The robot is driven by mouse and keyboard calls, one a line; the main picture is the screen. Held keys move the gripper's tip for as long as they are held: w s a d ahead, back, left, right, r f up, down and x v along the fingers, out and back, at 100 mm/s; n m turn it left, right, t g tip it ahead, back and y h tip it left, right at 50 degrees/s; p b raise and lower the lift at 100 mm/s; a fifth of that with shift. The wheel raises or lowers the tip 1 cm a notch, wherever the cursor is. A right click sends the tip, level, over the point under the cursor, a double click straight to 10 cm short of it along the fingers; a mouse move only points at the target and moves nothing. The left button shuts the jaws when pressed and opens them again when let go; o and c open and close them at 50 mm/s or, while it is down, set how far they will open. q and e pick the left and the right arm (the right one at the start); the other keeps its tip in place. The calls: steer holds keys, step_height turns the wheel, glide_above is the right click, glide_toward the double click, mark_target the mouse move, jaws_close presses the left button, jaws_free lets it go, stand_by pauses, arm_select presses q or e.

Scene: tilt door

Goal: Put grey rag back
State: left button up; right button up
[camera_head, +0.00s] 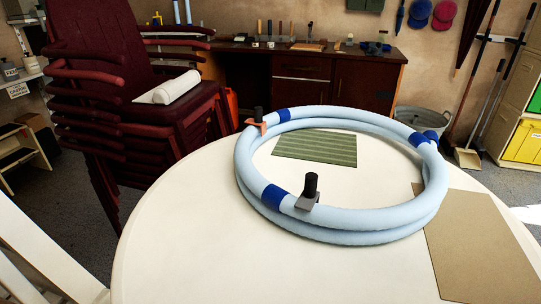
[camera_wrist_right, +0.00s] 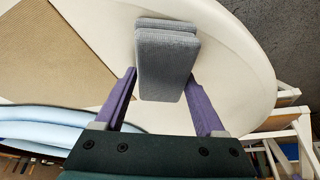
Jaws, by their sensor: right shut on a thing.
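The grey rag (camera_wrist_right: 167,65) shows in the right wrist view as a thick folded block. My right gripper (camera_wrist_right: 161,78) has its purple fingers on either side of the rag and is shut on it. The white round table (camera_wrist_right: 225,45) lies behind the rag in that view; I cannot tell how high above it the rag is. In the head view neither gripper shows, and the rag does not show there. My left gripper is not in view.
The round table (camera_head: 180,265) carries pale blue rings (camera_head: 350,220) with dark blue bands, a green striped mat (camera_head: 315,147) and a brown board (camera_head: 480,245). Stacked dark red chairs (camera_head: 90,80) stand at left with a white roll (camera_head: 168,88). A wooden workbench (camera_head: 300,75) stands behind.

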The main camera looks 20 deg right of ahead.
steer(key=shift+f+b, duration=0.3)
steer(key=shift+f, duration=0.05)
steer(key=o, duration=1.3)
steer(key=shift+o, duration=0.2)
steer(key=p+v, duration=0.8)
steer(key=v, duration=0.2)
